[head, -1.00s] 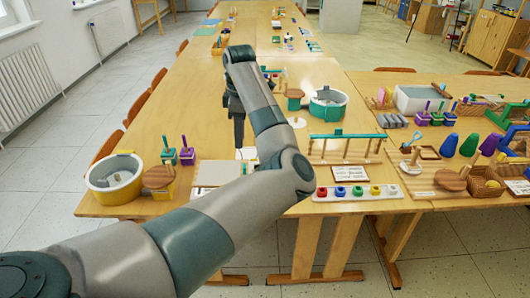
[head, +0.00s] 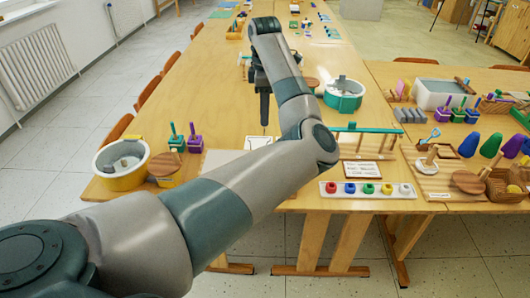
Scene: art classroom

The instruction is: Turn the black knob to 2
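My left arm reaches across the table from the lower left. Its dark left gripper (head: 264,110) points down above the table, just beyond a small white card (head: 258,142). The fingers overlap in this view, so I cannot tell whether they are open or shut. I cannot make out a black knob; the arm hides part of the table. My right gripper is not in view.
A yellow-white basin (head: 106,176) and purple and green pots (head: 194,144) stand at the left. A teal-white basin (head: 343,106) stands right of the gripper. A wooden frame with a teal bar (head: 380,130) stands behind the strip. The table is fairly clear left of the gripper.

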